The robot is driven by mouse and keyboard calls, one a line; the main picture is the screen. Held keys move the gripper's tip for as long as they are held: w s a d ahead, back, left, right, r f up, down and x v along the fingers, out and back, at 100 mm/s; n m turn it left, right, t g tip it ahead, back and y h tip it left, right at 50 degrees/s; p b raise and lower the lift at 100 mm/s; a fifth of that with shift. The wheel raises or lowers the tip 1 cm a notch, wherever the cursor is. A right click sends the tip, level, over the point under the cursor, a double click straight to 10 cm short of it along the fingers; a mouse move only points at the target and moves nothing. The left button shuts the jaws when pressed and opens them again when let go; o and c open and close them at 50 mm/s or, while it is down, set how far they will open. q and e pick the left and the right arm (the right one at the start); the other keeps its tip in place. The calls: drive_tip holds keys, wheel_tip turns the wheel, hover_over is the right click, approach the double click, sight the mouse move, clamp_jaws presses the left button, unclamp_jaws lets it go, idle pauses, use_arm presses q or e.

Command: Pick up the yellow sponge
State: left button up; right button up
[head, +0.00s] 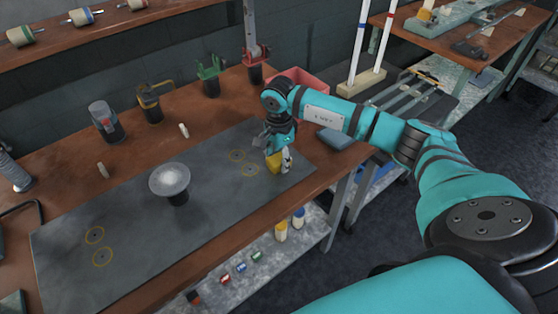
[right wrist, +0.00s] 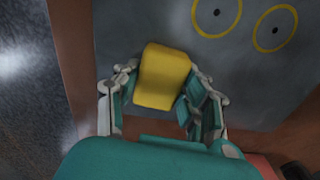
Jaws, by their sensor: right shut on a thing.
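The yellow sponge (right wrist: 163,77) is a small block between the fingers of my right gripper (right wrist: 165,92) in the right wrist view. In the head view the sponge (head: 273,161) shows partly, low over the right end of the grey mat (head: 125,215). My right gripper (head: 281,158) is shut on it there. I cannot tell whether the sponge touches the mat. My left gripper is not in view.
A round grey-topped stand (head: 170,180) is on the mat's middle. Yellow rings (head: 250,170) mark the mat. Behind it stand holders with tools (head: 151,103), a red bin (head: 305,86) and a blue block (head: 335,139). The table's front edge is close to the gripper.

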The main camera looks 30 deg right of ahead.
drive_tip(key=shift+r, duration=0.15)
drive_tip(key=shift+r, duration=0.25)
drive_tip(key=shift+s+r+b, duration=0.25)
drive_tip(key=shift+r+b, duration=0.25)
drive_tip(key=shift+r, duration=0.15)
drive_tip(key=shift+s+r+b, duration=0.25)
drive_tip(key=shift+r+b, duration=0.2)
drive_tip(key=shift+r, duration=0.15)
drive_tip(key=s+a+r+b, duration=0.1)
drive_tip(key=s+b, duration=0.2)
drive_tip(key=s, duration=1.2)
drive_tip(key=shift+a+r+b, duration=0.25)
drive_tip(key=shift+r+b, duration=0.1)
